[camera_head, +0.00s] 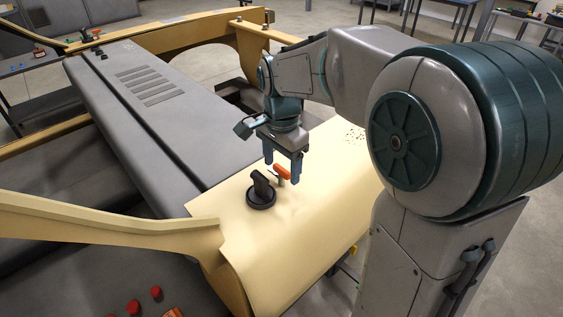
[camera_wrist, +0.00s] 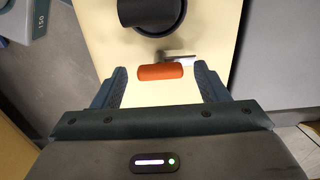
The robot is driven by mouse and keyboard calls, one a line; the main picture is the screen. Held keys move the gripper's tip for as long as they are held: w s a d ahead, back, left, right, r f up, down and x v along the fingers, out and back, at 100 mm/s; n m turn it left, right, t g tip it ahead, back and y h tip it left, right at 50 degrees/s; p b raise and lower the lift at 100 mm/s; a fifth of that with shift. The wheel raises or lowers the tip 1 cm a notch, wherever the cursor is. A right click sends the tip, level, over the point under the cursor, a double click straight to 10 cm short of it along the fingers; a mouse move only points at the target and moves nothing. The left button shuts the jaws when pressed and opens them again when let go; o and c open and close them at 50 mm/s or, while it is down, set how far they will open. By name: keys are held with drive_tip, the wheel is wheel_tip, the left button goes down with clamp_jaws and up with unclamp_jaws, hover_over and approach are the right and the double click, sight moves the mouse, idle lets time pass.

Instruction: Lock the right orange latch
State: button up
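The orange latch (camera_head: 282,172) stands on the cream panel (camera_head: 320,215), right beside a black round knob (camera_head: 261,192). In the wrist view the orange latch handle (camera_wrist: 160,72) lies crosswise between the fingertips, with a metal part (camera_wrist: 182,58) behind it. The knob (camera_wrist: 152,12) is just beyond it. My gripper (camera_head: 283,160) points down over the latch. In the wrist view my gripper (camera_wrist: 160,80) is open, one finger on each side of the handle, with a gap at both ends. Whether the fingers reach down to handle height is hard to tell.
A long grey slotted cover (camera_head: 150,90) lies left of the panel. A cream beam (camera_head: 110,218) crosses the near left. Red buttons (camera_head: 156,293) sit at the lower left. A cream post (camera_head: 247,45) stands behind my gripper. The panel's near part is bare.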

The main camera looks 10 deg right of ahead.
drive_tip(key=c, duration=0.9)
drive_tip(key=shift+n, duration=0.4)
drive_tip(key=n, duration=0.3)
drive_tip(key=shift+n, duration=0.4)
drive_tip(key=n, duration=0.4)
drive_tip(key=shift+r, duration=0.1)
drive_tip(key=n, duration=0.9)
drive_tip(key=shift+n, duration=0.3)
drive_tip(key=o, duration=1)
